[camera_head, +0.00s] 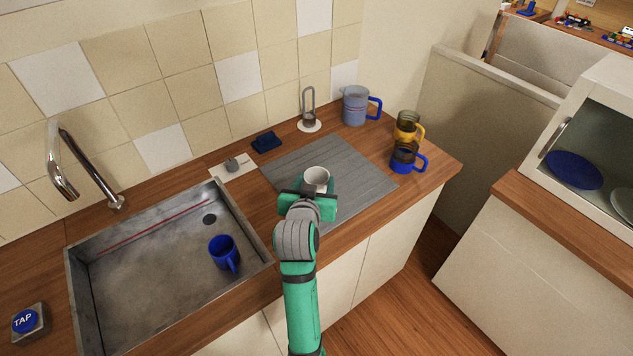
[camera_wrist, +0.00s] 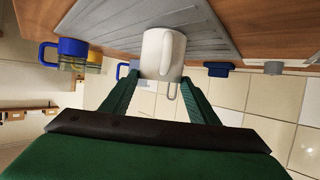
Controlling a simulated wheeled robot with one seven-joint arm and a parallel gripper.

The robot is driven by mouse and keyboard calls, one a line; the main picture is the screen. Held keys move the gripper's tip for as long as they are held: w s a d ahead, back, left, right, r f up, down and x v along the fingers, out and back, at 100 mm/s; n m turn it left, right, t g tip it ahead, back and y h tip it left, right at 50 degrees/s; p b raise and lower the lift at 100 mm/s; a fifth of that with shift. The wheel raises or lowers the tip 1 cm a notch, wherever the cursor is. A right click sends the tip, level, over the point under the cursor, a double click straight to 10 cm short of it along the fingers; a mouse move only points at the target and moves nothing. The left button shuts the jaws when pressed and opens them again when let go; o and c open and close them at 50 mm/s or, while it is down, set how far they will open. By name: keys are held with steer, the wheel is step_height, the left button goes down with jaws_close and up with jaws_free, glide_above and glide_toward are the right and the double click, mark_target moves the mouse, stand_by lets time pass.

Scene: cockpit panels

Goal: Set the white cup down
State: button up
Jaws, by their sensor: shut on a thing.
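The white cup (camera_head: 316,177) is at my gripper, over the grey ridged mat (camera_head: 360,172) on the wooden counter. In the wrist view the white cup (camera_wrist: 160,52) sits between the green fingers, its handle on the right side. My gripper (camera_head: 308,190) is shut on the cup. In the wrist view the gripper (camera_wrist: 160,85) has a finger on each side of it. The cup looks upright in the head view. Whether its base touches the mat is hidden by the gripper.
A metal sink (camera_head: 150,285) with a blue cup (camera_head: 224,253) is at the left. A dark blue sponge (camera_head: 266,142) lies at the back. The mat's right part is clear.

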steer(key=shift+a, duration=0.1)
steer(key=o, duration=1.2)
steer(key=shift+f, duration=0.1)
steer(key=shift+c, duration=0.2)
steer(key=shift+r, duration=0.2)
steer(key=v, duration=1.2)
steer(key=shift+f, duration=0.1)
